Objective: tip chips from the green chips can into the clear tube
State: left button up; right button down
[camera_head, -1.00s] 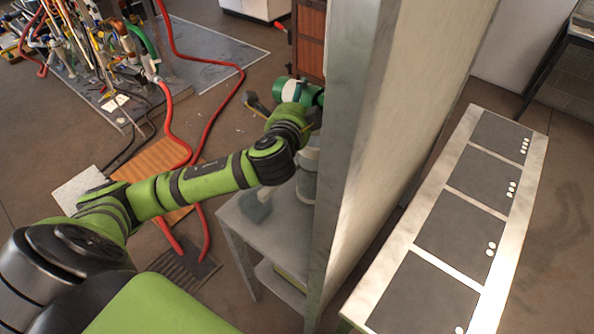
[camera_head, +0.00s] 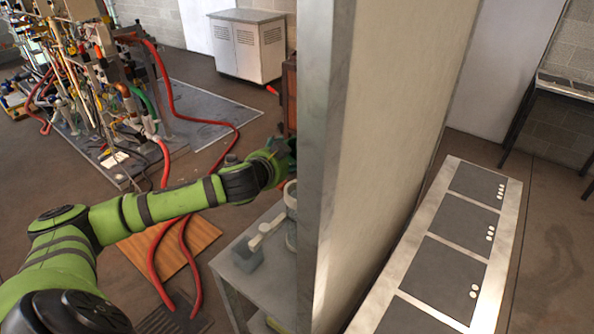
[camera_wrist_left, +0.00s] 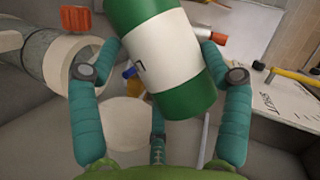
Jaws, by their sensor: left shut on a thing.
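The green chips can (camera_wrist_left: 165,55), with a white band, is tilted between the teal fingers of my left gripper (camera_wrist_left: 160,50) in the left wrist view. The gripper is shut on it. In the head view my left gripper (camera_head: 284,155) is mostly hidden by the tall panel, and the can cannot be made out clearly. A large grey cylinder with an open end (camera_wrist_left: 70,58) lies left of the can in the wrist view. I cannot tell whether it is the clear tube. No other clear tube can be made out. My right gripper is not in view.
A tall panel (camera_head: 385,130) stands right beside my left gripper. A grey table (camera_head: 268,290) below holds a small grey box (camera_head: 247,258) and a grey cylindrical vessel (camera_head: 291,215), partly hidden. Red hoses (camera_head: 165,180) run over the floor at left.

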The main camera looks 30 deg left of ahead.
pick_arm(q)
jog(key=shift+w+a+r+n+h, duration=0.1)
jog(key=shift+r+n+h, duration=0.05)
jog(key=shift+n+h, duration=0.15)
jog(key=shift+w+a+n+h, duration=0.1)
jog(key=shift+w+n+h, duration=0.05)
jog(key=shift+n+h, duration=0.2)
jog(key=n+h, duration=0.2)
jog(key=n, duration=0.1)
jog(key=shift+w+d+g, duration=0.1)
jog(key=shift+d+g, duration=0.15)
jog(key=shift+g, duration=0.15)
jog(key=shift+d+r+n+h, duration=0.15)
jog(key=shift+d+n+h, duration=0.15)
jog(key=shift+h, duration=0.35)
jog(key=shift+r+n, duration=0.1)
jog(key=shift+n, duration=0.15)
jog(key=shift+d+n+h, duration=0.2)
jog(key=shift+n+h, duration=0.2)
jog(key=shift+h, duration=0.1)
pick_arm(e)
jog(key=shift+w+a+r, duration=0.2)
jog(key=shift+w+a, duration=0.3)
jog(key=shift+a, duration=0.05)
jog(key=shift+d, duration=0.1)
